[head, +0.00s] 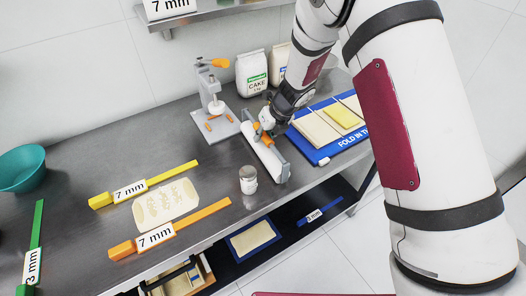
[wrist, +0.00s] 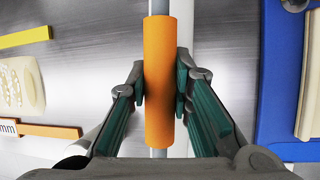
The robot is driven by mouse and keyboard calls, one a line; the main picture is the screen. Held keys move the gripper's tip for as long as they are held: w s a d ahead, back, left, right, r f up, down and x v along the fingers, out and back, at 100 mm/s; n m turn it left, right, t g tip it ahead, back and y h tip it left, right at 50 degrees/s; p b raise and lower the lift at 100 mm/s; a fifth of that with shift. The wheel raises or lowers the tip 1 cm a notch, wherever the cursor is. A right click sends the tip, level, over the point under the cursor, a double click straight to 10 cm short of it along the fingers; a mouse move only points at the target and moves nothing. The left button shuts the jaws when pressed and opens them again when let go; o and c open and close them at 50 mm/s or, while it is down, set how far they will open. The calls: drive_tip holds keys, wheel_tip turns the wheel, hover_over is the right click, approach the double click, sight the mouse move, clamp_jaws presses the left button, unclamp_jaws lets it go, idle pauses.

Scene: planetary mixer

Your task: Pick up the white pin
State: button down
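The white pin (head: 265,158) is a long white cylinder lying slantwise between the grey end pieces of a holder (head: 282,171) on the metal bench. In the wrist view, a pale strip of the pin (wrist: 184,20) shows behind an orange sleeve (wrist: 159,82) on a thin grey rod. My gripper (head: 264,131) is over the pin's back part. In the wrist view, the green pads of my gripper (wrist: 160,88) lie against both sides of the orange sleeve. The sleeve hides part of the pin, and I cannot tell how the rod joins the holder.
A blue board (head: 316,155) with pale sheets lies close right of the pin. A white jar (head: 248,181) stands in front. A grey press (head: 216,120) is left, with a flour bag (head: 251,74) behind. Yellow (head: 173,174) and orange (head: 203,214) bars flank a dough sheet (head: 168,203).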

drive_tip(key=shift+r, duration=0.1)
wheel_tip(320, 180, up, 10)
drive_tip(key=shift+r, duration=0.2)
idle(0.5)
